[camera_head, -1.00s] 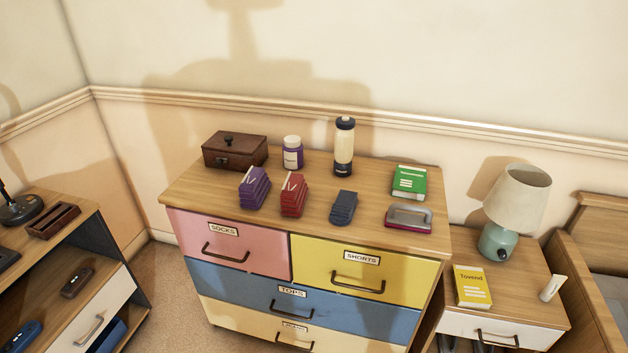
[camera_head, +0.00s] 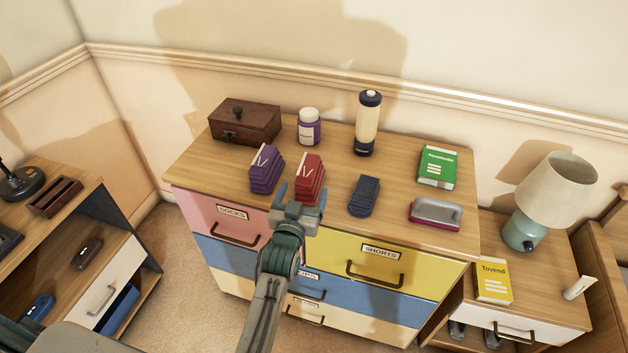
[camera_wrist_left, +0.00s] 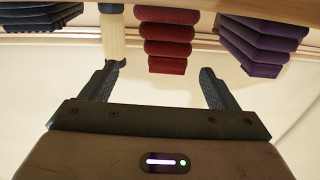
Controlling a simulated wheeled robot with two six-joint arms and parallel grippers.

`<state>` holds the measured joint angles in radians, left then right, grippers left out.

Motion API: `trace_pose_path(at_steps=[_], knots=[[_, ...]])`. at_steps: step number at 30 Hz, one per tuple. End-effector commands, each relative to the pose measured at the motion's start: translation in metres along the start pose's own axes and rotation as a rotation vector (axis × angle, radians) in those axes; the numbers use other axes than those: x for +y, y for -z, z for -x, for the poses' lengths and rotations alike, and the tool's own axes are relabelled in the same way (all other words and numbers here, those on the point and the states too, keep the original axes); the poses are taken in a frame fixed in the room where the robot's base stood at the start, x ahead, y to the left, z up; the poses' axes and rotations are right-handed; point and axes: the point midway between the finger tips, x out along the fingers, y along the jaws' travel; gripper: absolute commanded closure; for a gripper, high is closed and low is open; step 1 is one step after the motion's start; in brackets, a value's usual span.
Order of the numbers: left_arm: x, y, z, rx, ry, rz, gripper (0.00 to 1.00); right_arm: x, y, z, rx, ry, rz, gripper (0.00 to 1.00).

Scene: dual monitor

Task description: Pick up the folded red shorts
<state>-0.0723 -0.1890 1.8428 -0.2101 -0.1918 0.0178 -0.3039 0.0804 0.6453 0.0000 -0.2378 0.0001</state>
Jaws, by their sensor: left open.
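The folded red shorts (camera_head: 311,178) lie as a layered bundle on the dresser top, between a folded purple bundle and a folded navy one. My left gripper (camera_head: 300,192) is open and empty at the dresser's front edge, just in front of the red shorts, and partly hides their lower front. In the left wrist view the red shorts (camera_wrist_left: 167,40) show beyond and roughly between the two spread fingertips (camera_wrist_left: 160,70), apart from them. My right gripper is not in view.
The purple bundle (camera_head: 265,168) and navy bundle (camera_head: 364,196) flank the red shorts closely. Behind stand a wooden box (camera_head: 245,122), a purple jar (camera_head: 309,128) and a bottle (camera_head: 367,125). A green book (camera_head: 437,167) and a grey-and-red object (camera_head: 436,213) sit at right.

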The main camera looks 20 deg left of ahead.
Motion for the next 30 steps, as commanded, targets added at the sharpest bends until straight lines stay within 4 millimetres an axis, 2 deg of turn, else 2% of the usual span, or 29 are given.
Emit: trace_pose_path(at_steps=[1, 10, 18, 22, 28, 29, 30], knots=[[0.0, -0.004, -0.008, 0.002, -0.001, -0.002, 0.18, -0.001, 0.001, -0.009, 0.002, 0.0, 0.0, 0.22], [0.0, -0.001, -0.03, 0.0, 0.0, 0.0, 0.18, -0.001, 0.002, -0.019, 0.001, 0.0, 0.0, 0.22], [0.0, 0.001, -0.066, 0.0, -0.001, -0.001, 0.18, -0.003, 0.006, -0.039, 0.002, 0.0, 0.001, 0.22], [0.0, 0.003, -0.073, -0.003, 0.0, 0.0, 0.18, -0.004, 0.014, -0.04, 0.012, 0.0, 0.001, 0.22], [0.0, 0.004, -0.073, -0.003, 0.0, 0.0, 0.18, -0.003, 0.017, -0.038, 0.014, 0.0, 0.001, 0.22], [0.0, 0.004, -0.073, -0.003, 0.0, 0.0, 0.2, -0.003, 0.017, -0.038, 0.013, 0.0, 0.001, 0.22], [0.0, 0.004, -0.073, -0.003, 0.0, 0.0, 0.28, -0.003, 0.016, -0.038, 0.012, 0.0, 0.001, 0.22]])
